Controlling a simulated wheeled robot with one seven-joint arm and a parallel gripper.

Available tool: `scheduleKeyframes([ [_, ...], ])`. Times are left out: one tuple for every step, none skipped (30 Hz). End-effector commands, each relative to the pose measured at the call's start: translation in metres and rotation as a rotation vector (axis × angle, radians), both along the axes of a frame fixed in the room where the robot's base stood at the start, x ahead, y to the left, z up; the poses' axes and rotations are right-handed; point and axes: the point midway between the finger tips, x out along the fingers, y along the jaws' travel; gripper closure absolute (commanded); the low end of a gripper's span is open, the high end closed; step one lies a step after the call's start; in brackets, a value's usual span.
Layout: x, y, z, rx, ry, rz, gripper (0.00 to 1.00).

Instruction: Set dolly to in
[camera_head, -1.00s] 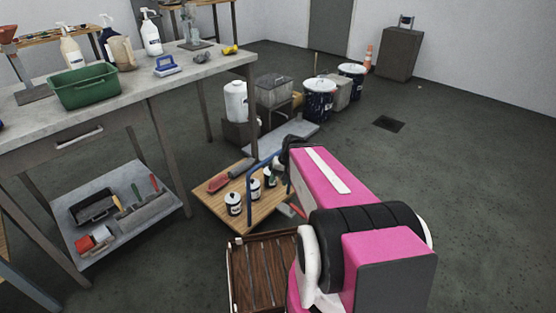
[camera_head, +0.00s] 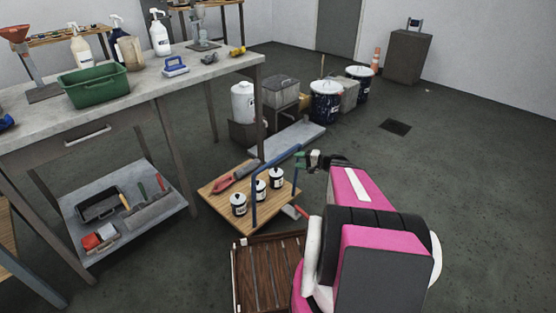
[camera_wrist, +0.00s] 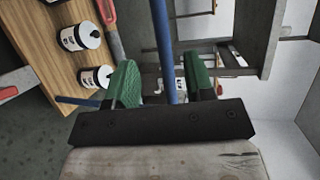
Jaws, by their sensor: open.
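The dolly is a low wooden platform (camera_head: 215,188) on the floor beside the workbench, with a raised blue tube handle (camera_head: 275,159) on its right side. My gripper (camera_head: 306,160) is at the right end of the handle's top bar, green fingers apart. In the wrist view, the blue handle bar (camera_wrist: 160,40) runs between the open fingers (camera_wrist: 160,82). I cannot tell whether they touch it. The platform (camera_wrist: 50,50) shows at the left there.
A slatted brown wooden platform (camera_head: 268,270) stands in front of the dolly. The workbench (camera_head: 140,105) with a lower shelf (camera_head: 125,215) is to the left. Behind are a grey low platform (camera_head: 290,140) and paint buckets (camera_head: 326,102).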

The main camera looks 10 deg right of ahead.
Motion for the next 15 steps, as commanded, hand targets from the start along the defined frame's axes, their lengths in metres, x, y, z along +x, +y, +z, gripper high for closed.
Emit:
scheduleKeyframes([
  [0.002, 0.000, 0.000, 0.006, -0.003, -0.004, 0.52],
  [0.003, 0.001, 0.000, 0.007, -0.004, -0.005, 0.52],
  [0.004, 0.004, -0.001, 0.007, -0.004, -0.004, 0.52],
  [0.005, 0.006, -0.001, 0.007, -0.004, -0.004, 0.52],
  [0.007, 0.009, -0.002, 0.006, -0.003, -0.004, 0.52],
  [0.010, 0.013, -0.003, 0.006, -0.003, -0.004, 0.52],
  [0.012, 0.017, -0.004, 0.005, -0.003, -0.003, 0.52],
  [0.014, 0.021, -0.005, 0.005, -0.002, -0.002, 0.52],
  [0.017, 0.026, -0.006, 0.005, -0.002, -0.002, 0.52],
  [0.020, 0.031, -0.007, 0.005, -0.002, -0.002, 0.52],
  [0.023, 0.035, -0.008, 0.005, -0.002, -0.002, 0.52],
  [0.027, 0.041, -0.009, 0.005, -0.002, -0.002, 0.52],
  [0.029, 0.045, -0.010, 0.005, -0.002, -0.002, 0.52],
  [0.032, 0.050, -0.011, 0.005, -0.002, -0.002, 0.52],
  [0.035, 0.055, -0.012, 0.005, -0.002, -0.002, 0.52],
])
